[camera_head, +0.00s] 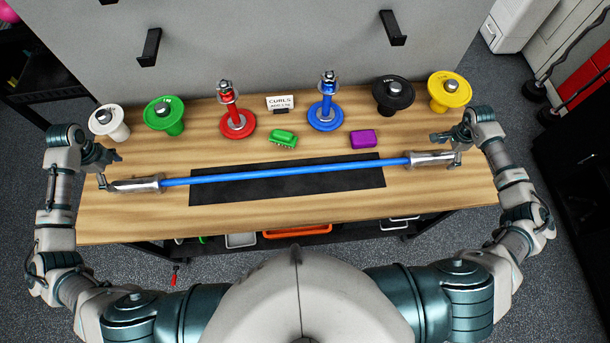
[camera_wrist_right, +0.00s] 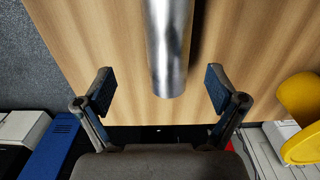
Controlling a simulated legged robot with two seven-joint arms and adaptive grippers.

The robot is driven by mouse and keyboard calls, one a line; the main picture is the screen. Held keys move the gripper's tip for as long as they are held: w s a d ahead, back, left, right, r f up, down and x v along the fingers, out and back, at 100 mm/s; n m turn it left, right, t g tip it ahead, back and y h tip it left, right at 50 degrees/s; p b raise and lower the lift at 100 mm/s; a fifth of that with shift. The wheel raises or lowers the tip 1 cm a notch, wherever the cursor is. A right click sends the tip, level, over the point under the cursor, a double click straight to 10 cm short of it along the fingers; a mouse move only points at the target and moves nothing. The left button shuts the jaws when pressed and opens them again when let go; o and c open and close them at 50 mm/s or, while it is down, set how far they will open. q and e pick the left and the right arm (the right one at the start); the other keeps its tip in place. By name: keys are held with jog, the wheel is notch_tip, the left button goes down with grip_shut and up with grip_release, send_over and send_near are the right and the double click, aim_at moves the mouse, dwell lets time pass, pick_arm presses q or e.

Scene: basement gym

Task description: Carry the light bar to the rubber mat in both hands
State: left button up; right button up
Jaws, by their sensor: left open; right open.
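The light bar (camera_head: 290,174) has a blue shaft and thick silver ends. It lies crosswise over the black rubber mat (camera_head: 285,192), its silver ends reaching past both sides of the mat. I cannot tell whether it touches the mat. My left gripper (camera_head: 110,170) is open, with its fingers either side of the left silver end's tip. My right gripper (camera_head: 447,150) is open at the right silver end. In the right wrist view, the silver end (camera_wrist_right: 169,50) runs in between the spread fingers (camera_wrist_right: 160,90), touching neither.
Behind the bar on the wooden bench (camera_head: 250,222) stand a red post (camera_head: 237,122), a blue post (camera_head: 326,115), and white, green, black and yellow weights. The front strip is clear.

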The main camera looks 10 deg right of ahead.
notch_tip(320, 180, up, 8)
jog(key=shift+f, duration=0.1)
dwell(0.7)
